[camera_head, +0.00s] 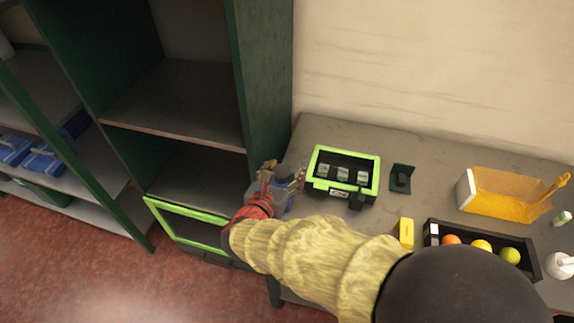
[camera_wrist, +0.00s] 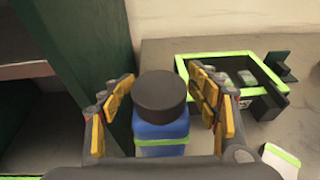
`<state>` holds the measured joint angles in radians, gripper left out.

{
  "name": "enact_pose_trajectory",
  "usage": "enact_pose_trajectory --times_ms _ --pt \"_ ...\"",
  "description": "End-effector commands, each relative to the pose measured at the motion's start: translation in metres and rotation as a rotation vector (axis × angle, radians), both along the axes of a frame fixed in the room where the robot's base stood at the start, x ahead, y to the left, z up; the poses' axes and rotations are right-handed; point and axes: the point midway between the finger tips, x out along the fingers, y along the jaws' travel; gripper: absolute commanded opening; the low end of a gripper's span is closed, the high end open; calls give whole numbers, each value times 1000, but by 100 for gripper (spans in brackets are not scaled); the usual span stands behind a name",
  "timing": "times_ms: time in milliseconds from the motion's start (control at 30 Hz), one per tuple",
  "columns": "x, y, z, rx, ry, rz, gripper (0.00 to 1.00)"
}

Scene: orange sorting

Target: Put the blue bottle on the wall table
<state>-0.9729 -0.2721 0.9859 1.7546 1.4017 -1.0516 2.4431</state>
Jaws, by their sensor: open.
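The blue bottle (camera_wrist: 162,133) has a dark cap and a green band, and stands upright between the fingers of my gripper (camera_wrist: 163,105) in the wrist view. My gripper is open, with one yellow-padded finger on each side of the bottle and visible gaps. In the head view the bottle's dark cap (camera_head: 283,171) shows between the fingertips of my gripper (camera_head: 284,180), at the left end of the wall table (camera_head: 400,155). The bottle's base is hidden, so I cannot tell whether it rests on the table.
A green-rimmed black box (camera_head: 345,153) and a dark green holder (camera_head: 402,178) stand right of the bottle. Further right are a yellow box (camera_head: 406,232), a black fruit crate (camera_head: 480,233) and an orange basket (camera_head: 505,193). A dark green shelf (camera_head: 262,75) rises close on the left.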

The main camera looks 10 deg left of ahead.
Motion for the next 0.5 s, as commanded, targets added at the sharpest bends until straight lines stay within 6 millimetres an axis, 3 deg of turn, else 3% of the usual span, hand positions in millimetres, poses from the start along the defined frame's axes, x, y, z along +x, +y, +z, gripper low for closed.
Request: enact_pose_trajectory --times_ms 300,500 --pt "-65 11 23 1 -1 6 61" --pt "-90 14 29 -1 0 3 61"
